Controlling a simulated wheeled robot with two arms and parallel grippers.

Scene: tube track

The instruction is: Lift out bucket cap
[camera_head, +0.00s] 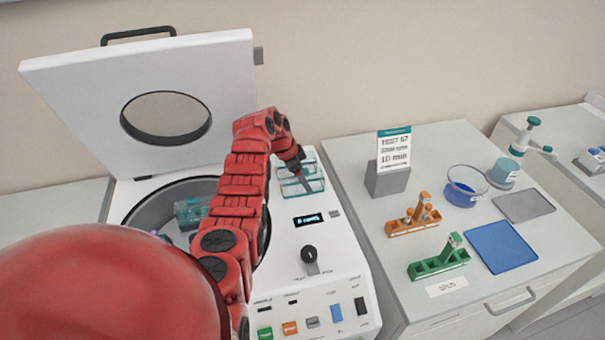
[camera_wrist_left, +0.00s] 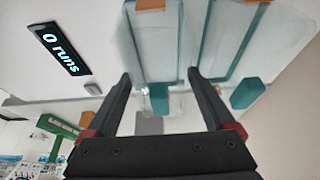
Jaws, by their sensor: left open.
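Clear caps with teal edges (camera_head: 292,188) rest on the right rear deck of the white centrifuge, partly hidden by my gripper. In the left wrist view they show large as clear, teal-edged bodies (camera_wrist_left: 228,42). My left gripper (camera_wrist_left: 160,76) is open, its two dark fingers pointing at them; a teal tab (camera_wrist_left: 159,98) shows between the fingers. I cannot tell if the fingers touch anything. In the head view this gripper (camera_head: 304,180) is over the caps. A teal bucket (camera_head: 190,212) sits inside the open bowl, partly covered by my red arm. My right gripper is not seen.
The centrifuge lid (camera_head: 160,80) stands open behind the bowl. On the right bench are an orange rack (camera_head: 412,222), a green rack (camera_head: 438,264), a blue mat (camera_head: 501,247), a grey mat (camera_head: 524,205) and a glass bowl (camera_head: 466,187). A small display (camera_head: 308,219) is on the deck.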

